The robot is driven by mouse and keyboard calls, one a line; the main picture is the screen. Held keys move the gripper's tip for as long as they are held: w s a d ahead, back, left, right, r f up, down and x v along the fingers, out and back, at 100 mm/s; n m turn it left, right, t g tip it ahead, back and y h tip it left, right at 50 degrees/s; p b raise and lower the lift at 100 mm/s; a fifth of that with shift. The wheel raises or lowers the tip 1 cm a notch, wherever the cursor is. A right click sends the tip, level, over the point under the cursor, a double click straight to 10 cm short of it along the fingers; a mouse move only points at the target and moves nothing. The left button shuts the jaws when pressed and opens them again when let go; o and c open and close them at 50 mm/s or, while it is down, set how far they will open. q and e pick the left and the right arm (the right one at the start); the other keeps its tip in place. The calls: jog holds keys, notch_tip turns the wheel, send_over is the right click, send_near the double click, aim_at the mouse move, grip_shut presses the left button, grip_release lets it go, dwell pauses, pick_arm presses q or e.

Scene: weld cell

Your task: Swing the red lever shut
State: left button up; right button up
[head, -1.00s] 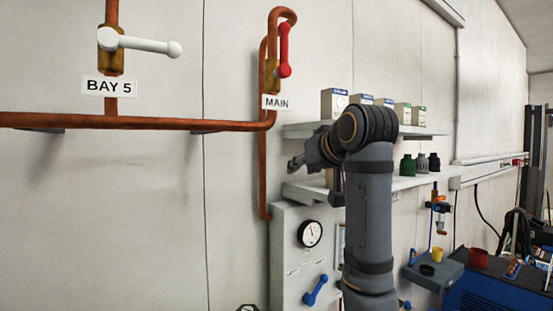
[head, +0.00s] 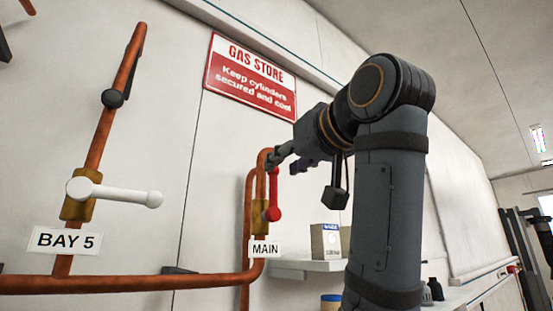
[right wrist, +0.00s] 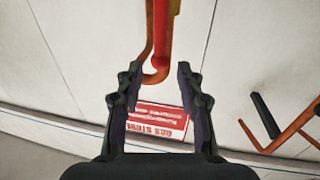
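The red lever (head: 274,193) stands upright along the copper pipe above the MAIN label, its round red end low at the brass valve body. In the right wrist view, which looks upside down, the red lever (right wrist: 163,35) comes down from the top edge in front of the pipe bend. My right gripper (head: 282,163) is near the lever's upper end in the head view. In the wrist view its fingers (right wrist: 159,70) are spread, with the pipe bend appearing between the tips. Nothing is held, and I cannot tell whether anything touches. My left gripper is out of view.
The BAY 5 valve with its sideways white lever (head: 115,193) is at left. The copper pipe (head: 130,284) runs along the wall below. A red gas store sign (head: 250,77) hangs above. A shelf (head: 300,266) with a box (head: 326,240) is at lower right.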

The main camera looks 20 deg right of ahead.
aim_at(275, 173)
jog(key=w, duration=0.3)
jog(key=w+a+p, duration=0.1)
jog(key=shift+w+f, duration=0.1)
jog(key=shift+w, duration=0.3)
jog(key=shift+w+f, duration=0.2)
jog(key=shift+w, duration=0.6)
jog(key=shift+w+f, duration=0.1)
jog(key=shift+s, duration=0.3)
jog(key=shift+s+d, duration=0.1)
jog(key=shift+s, duration=0.2)
jog(key=shift+c, duration=0.2)
jog(key=c, duration=0.5)
jog(key=shift+c, duration=1.1)
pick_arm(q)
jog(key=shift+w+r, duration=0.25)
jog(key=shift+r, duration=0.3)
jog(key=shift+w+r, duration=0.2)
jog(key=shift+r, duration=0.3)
pick_arm(e)
grip_shut()
